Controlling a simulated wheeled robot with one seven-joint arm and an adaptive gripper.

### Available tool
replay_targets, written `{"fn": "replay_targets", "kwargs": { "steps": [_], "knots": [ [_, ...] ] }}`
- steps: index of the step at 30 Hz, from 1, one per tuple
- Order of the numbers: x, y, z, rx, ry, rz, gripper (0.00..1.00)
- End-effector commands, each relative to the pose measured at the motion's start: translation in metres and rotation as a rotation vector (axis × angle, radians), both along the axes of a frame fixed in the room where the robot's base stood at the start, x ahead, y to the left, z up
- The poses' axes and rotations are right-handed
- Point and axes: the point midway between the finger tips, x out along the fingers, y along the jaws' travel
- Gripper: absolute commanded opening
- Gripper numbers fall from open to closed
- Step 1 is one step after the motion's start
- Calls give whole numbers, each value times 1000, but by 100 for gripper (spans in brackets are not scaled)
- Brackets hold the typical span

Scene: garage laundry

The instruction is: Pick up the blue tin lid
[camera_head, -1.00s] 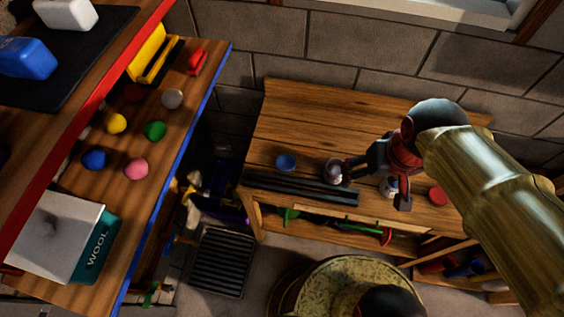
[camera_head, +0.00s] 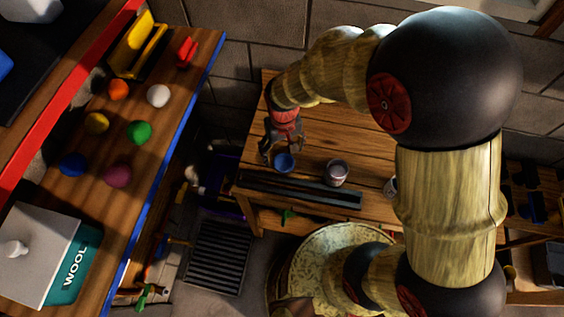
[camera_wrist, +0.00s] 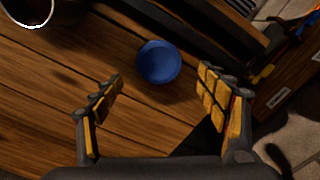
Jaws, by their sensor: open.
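The blue tin lid (camera_head: 284,163) is a small round blue piece on the wooden bench (camera_head: 345,135), near its left end. In the wrist view the blue lid (camera_wrist: 159,62) lies on the planks, just beyond the fingertips and roughly centred between them. My gripper (camera_head: 282,150) is above the bench at the lid, its fingers overlapping the lid's upper edge in the head view. In the wrist view my gripper (camera_wrist: 155,97) has its two yellow-padded fingers spread wide, with nothing between them. The lid appears untouched.
A grey-white tin (camera_head: 336,174) stands right of the lid; a dark round rim (camera_wrist: 28,8) shows at the wrist view's upper left. A black rail (camera_head: 300,190) runs along the bench's front edge. A shelf with coloured balls (camera_head: 138,133) is at left.

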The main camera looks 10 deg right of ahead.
Motion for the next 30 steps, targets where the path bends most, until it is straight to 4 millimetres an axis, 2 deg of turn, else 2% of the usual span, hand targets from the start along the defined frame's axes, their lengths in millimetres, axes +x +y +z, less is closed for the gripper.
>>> {"fn": "replay_targets", "kwargs": {
  "steps": [12, 20, 30],
  "knots": [
    [2, -1, -49, 0, 0, 0, 75],
    [2, -1, -51, 1, -3, 0, 75],
    [2, -1, -51, 0, -2, 0, 55]
  ]
}}
